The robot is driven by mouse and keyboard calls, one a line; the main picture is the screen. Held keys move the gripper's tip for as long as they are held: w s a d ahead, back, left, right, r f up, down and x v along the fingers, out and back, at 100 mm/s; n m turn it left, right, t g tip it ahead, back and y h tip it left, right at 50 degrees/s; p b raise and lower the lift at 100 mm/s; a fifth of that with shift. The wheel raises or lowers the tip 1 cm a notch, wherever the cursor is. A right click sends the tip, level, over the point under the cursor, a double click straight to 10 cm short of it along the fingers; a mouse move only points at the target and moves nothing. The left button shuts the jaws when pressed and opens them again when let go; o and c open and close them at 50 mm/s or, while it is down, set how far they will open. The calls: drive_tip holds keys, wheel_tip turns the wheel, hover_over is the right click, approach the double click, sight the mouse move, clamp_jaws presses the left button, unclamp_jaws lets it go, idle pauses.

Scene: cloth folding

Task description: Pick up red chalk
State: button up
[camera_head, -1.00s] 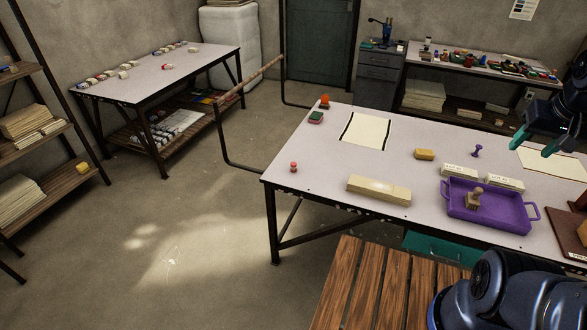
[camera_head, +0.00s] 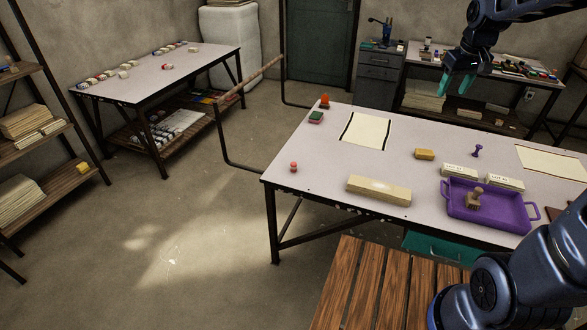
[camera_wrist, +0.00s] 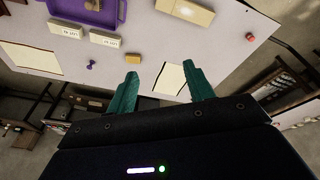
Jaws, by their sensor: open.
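A small red piece (camera_head: 293,167) stands near the left front corner of the near table (camera_head: 330,165). It may be the red chalk, but it is too small to be sure. It also shows in the wrist view as a red dot (camera_wrist: 250,37) at the upper right. My gripper (camera_head: 456,88) is raised above the far side of the table, well to the right of the red piece. Its teal fingers are spread and empty, also in the wrist view (camera_wrist: 161,75).
A long tan block (camera_head: 378,190), a yellow block (camera_head: 424,154), two white labelled boxes (camera_head: 460,171) and a purple tray (camera_head: 510,215) with a wooden stamp lie on the table. An orange-red object (camera_head: 325,101) stands at its back left. Tabletop around the red piece is clear.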

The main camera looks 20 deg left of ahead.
drive_tip(key=w+a+f+n+g, duration=0.1)
drive_tip(key=w+a+f+n, duration=0.1)
drive_tip(key=w+a+f, duration=0.3)
drive_tip(key=w+a+f+n, duration=0.1)
drive_tip(key=w+a, duration=0.2)
drive_tip(key=a, duration=0.5)
drive_tip(key=n+g, duration=0.2)
drive_tip(key=n, duration=0.6)
hover_over(294, 163)
drive_tip(key=shift+h, duration=0.4)
drive_tip(key=f, duration=3.1)
drive_tip(key=shift+w+f, duration=0.2)
drive_tip(key=shift+f, duration=0.1)
wheel_tip(294, 163, down, 5)
drive_tip(key=shift+f, duration=0.15)
drive_tip(key=shift+s+f, duration=0.15)
drive_tip(key=shift+f, duration=1.15)
drive_tip(key=shift+s+f, duration=0.15)
drive_tip(key=shift+f, duration=1.15)
drive_tip(key=shift+c, duration=0.4)
